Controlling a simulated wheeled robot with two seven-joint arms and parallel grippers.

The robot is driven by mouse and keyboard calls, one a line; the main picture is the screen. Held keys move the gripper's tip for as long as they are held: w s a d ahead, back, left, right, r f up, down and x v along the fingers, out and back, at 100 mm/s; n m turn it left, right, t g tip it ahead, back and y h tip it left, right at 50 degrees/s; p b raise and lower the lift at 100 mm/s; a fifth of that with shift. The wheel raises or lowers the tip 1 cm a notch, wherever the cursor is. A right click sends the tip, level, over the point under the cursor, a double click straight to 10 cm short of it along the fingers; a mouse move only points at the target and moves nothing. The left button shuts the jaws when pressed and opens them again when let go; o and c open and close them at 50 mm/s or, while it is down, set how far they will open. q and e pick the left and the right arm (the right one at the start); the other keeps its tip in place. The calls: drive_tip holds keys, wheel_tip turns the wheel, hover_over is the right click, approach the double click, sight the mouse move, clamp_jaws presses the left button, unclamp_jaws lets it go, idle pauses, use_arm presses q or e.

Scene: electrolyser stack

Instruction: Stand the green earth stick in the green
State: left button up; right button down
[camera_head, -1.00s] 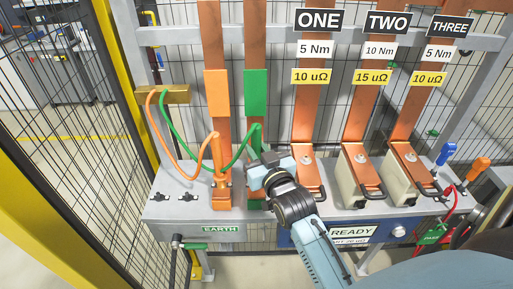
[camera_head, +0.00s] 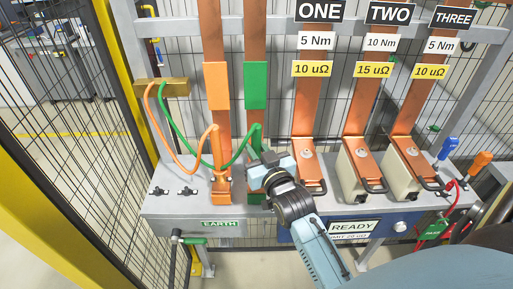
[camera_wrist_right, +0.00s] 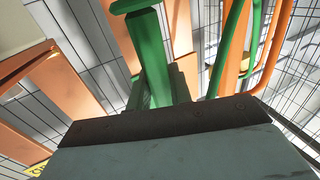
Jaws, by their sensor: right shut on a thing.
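The green earth stick (camera_head: 256,136) stands upright in front of the green-banded copper bar (camera_head: 255,85). A green cable (camera_head: 190,145) loops to it from a brass block. My right gripper (camera_head: 258,172) is at the stick and shut on it, and hides its middle. Green shows again below the gripper, at the bench. In the right wrist view the green stick (camera_wrist_right: 150,60) rises just beyond the gripper's dark edge. My left gripper is not in view.
An orange stick (camera_head: 217,160) with an orange cable stands close to the left, at the orange-banded bar (camera_head: 216,85). Copper links (camera_head: 308,170) under labels ONE, TWO and THREE are to the right. Two black clips (camera_head: 188,191) sit on the bench's left end.

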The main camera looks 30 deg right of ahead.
drive_tip(key=c, duration=1.2)
unclamp_jaws()
drive_tip(key=shift+s, duration=0.1)
drive_tip(key=s, duration=0.4)
drive_tip(key=s+a+b, duration=0.1)
drive_tip(key=s, duration=0.3)
drive_tip(key=s+a+b, duration=0.1)
drive_tip(key=s, duration=0.4)
drive_tip(key=shift+a, duration=0.1)
